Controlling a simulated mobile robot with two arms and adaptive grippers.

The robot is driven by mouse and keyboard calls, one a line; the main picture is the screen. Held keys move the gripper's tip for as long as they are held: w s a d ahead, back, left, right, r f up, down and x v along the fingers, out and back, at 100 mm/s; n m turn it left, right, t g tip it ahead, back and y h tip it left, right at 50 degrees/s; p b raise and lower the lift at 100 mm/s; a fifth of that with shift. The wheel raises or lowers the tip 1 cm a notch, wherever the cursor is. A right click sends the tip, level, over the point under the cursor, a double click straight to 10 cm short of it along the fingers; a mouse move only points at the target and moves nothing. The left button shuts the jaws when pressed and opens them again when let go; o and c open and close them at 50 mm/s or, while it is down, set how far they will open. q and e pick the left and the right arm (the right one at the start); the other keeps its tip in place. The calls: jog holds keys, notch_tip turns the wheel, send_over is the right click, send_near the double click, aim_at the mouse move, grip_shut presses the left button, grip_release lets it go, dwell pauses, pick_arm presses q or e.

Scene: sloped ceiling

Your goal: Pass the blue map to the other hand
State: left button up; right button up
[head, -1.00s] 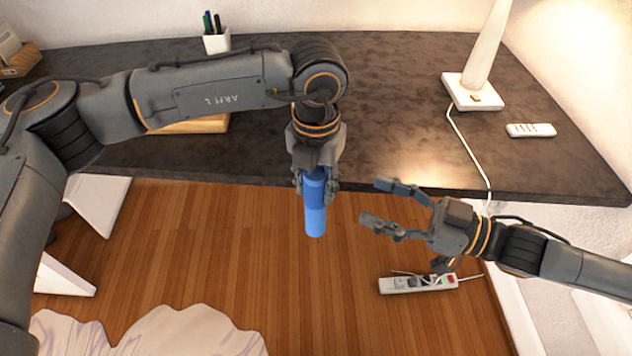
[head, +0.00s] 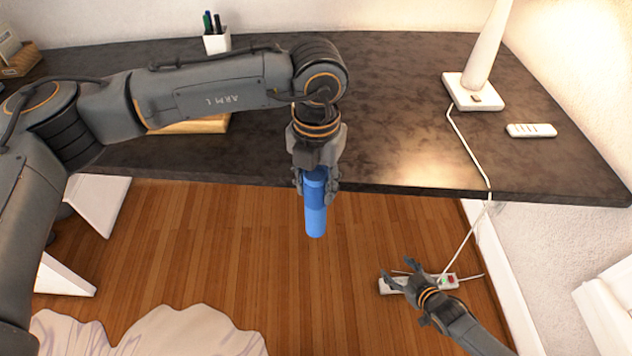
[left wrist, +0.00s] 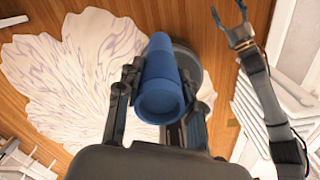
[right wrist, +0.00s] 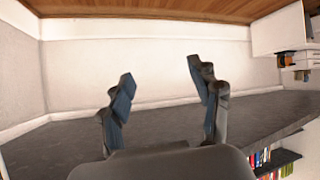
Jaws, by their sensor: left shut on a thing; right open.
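The blue map (head: 315,212) is a rolled blue tube. It hangs upright in front of the desk's front edge, above the wooden floor. My left gripper (head: 316,180) is shut on its upper part. In the left wrist view the blue map (left wrist: 161,80) sits between the fingers of my left gripper (left wrist: 158,100), its hollow end facing the camera. My right gripper (head: 400,272) is open and empty, below and to the right of the map and apart from it. In the right wrist view my right gripper (right wrist: 160,92) shows spread fingers with nothing between them.
The dark desk (head: 400,120) holds a lamp (head: 474,90), a white remote (head: 531,130) and a pen cup (head: 216,41). A power strip (head: 392,286) lies on the floor behind my right gripper. A lamp cord (head: 468,150) hangs over the desk edge. A pale rug (head: 190,335) lies at lower left.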

jog(key=s+d+f+m+g+h, duration=0.25)
jog(key=s+f+g, duration=0.25)
jog(key=s+f, duration=1.15)
jog(key=s+a+f+g, duration=0.2)
jog(key=s, duration=0.9)
jog(key=s+a+f+m+g+h, duration=0.1)
jog(key=s+a+f+g, duration=0.1)
jog(key=s, duration=0.8)
jog(key=shift+s+a+f+g, duration=0.15)
jog(key=shift+s+f+g, duration=0.2)
jog(key=shift+f, duration=0.3)
